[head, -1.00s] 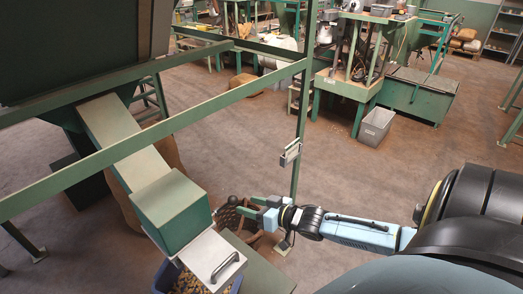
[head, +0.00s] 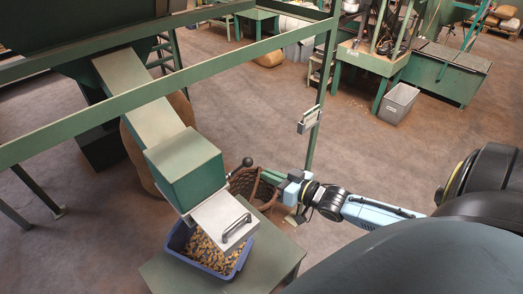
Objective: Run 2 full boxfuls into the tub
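The green hopper box (head: 186,168) sits at the lower end of a pale sloping chute (head: 140,95). A light metal plate with a dark handle (head: 237,228) sticks out from its lower front. A lever with a black knob (head: 247,162) stands at the box's right side. The blue tub (head: 178,238) is on a green table below the plate and holds many brown nuts; the plate hides part of it. My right gripper (head: 274,182) is just right of the knob, apart from it, its fingers seemingly spread and empty. My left gripper is out of view.
A dark woven basket (head: 243,183) stands behind the table, partly hidden by my gripper. Green frame bars (head: 200,75) cross above the chute, with an upright post (head: 322,100) on the right. The green table (head: 268,262) has bare room right of the tub.

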